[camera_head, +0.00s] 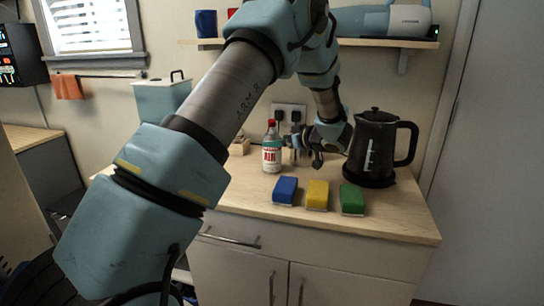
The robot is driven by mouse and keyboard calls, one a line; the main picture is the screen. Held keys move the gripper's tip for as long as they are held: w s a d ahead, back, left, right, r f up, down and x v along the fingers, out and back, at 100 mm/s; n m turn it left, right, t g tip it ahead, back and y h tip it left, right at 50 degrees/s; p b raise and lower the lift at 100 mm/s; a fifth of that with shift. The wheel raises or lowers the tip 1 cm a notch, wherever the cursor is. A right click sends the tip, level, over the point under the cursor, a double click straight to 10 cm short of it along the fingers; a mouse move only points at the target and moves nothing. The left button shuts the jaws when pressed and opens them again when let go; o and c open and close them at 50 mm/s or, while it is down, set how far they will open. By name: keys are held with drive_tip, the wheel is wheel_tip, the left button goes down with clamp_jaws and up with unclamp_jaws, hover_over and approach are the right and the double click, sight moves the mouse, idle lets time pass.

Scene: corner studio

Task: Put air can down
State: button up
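The air can (271,155) is a white and teal can with a red top and red lettering. It is upright at the back of the wooden counter (240,195), and its base appears to be at the counter surface. My gripper (298,148) is just right of the can, low over the counter, at the end of my arm. Its dark fingers are small and partly hidden by my wrist. I cannot tell whether they touch the can or how far apart they are.
A black kettle (372,150) stands close right of my gripper. Blue (285,190), yellow (317,194) and green (352,199) sponges lie in front. A wall shelf (390,43) hangs above, and a teal canister (161,100) stands at the back left.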

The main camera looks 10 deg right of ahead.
drive_tip(key=p+x, duration=0.2)
drive_tip(key=x, duration=0.5)
drive_tip(key=shift+w+f+p, duration=0.2)
drive_tip(key=shift+w+p, duration=0.1)
drive_tip(key=shift+w, duration=0.15)
clamp_jaws()
idle(0.4)
